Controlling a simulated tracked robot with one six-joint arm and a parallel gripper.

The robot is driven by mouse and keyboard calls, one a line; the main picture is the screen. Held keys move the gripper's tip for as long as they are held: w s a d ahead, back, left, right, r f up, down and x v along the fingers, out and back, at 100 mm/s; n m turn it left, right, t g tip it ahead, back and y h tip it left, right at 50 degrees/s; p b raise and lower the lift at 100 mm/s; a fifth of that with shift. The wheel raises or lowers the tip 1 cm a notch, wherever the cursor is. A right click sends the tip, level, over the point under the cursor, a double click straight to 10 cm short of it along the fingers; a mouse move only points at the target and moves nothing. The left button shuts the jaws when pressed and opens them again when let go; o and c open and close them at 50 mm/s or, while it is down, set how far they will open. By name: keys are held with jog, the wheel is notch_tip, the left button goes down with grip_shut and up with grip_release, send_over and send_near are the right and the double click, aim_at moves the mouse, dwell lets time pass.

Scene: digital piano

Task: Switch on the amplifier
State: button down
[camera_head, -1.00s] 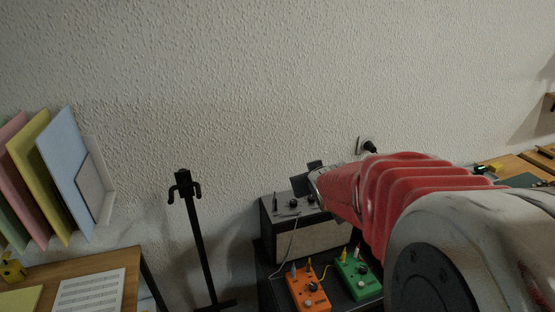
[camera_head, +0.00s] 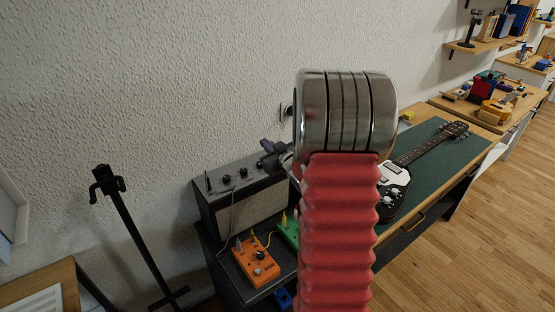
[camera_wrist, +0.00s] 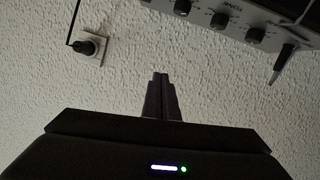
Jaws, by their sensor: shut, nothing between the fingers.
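The amplifier (camera_head: 245,209) is a dark box with a pale grille and a light control panel with knobs on top. It stands on a black stand against the wall. In the wrist view its panel (camera_wrist: 237,25) shows upside down at the top right, with several black knobs and a jack plug (camera_wrist: 283,60). My gripper (camera_wrist: 160,79) is shut and empty, apart from the panel, with the wall behind its fingertips. In the head view my gripper (camera_head: 268,157) is partly hidden by my arm, over the amplifier's right end. I cannot make out the power switch.
An orange pedal (camera_head: 256,262) and a green pedal (camera_head: 289,231) sit in front of the amplifier. A plug in a wall socket (camera_wrist: 88,46) shows at the wrist view's left. A black stand (camera_head: 135,235) is at left; a guitar (camera_head: 398,186) lies on the right bench.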

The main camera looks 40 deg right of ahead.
jog(key=s+d+f+t+y, duration=0.2)
jog(key=s+d+f+t, duration=0.2)
jog(key=f, duration=0.5)
jog(key=s+d, duration=0.2)
jog(key=s, duration=0.1)
jog(key=shift+s+d+f+m, duration=0.25)
jog(key=shift+s+d+m, duration=0.05)
jog(key=shift+d, duration=0.1)
jog(key=shift+w, duration=0.1)
jog(key=w, duration=0.3)
jog(key=w+r, duration=0.1)
jog(key=w, duration=0.2)
jog(key=w+d, duration=0.1)
jog(key=w, duration=0.2)
jog(key=shift+w+r, duration=0.15)
jog(key=shift+w, duration=0.2)
jog(key=shift+w+d+f, duration=0.1)
jog(key=shift+w+f, duration=0.1)
jog(key=shift+f, duration=0.3)
jog(key=shift+w+f, duration=0.15)
jog(key=shift+f, duration=0.35)
jog(key=shift+w+f, duration=0.35)
jog(key=shift+f, duration=0.55)
